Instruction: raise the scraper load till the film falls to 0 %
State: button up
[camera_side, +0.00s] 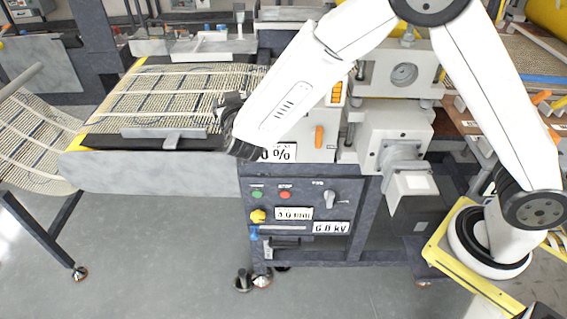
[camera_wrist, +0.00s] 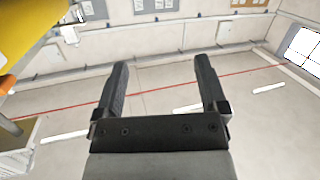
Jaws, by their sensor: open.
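The machine has a white percent readout (camera_side: 280,153) on its front, partly covered by my arm, so its full figure cannot be read. An orange lever (camera_side: 319,136) stands on the white housing just right of it. I cannot tell which control sets the scraper load. My gripper (camera_side: 230,100) is above the right end of the mesh belt, left of the white housing, and its fingers are small and dark there. In the wrist view my gripper (camera_wrist: 160,65) is open, with nothing between its two black fingers.
Patterned mesh (camera_side: 170,95) lies on the table. The floor in front is clear.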

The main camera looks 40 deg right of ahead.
notch_tip(320, 180, down, 12)
jog(key=s+a+m+g+h, duration=0.1)
jog(key=s+h, duration=0.1)
jog(key=h, duration=0.2)
jog(key=shift+s+r+m+h, duration=0.25)
jog(key=shift+s+m+h, duration=0.05)
jog(key=shift+s+h, duration=0.1)
jog(key=shift+w, duration=0.1)
jog(key=shift+x, duration=3.9)
jog(key=shift+f, duration=0.1)
grip_shut()
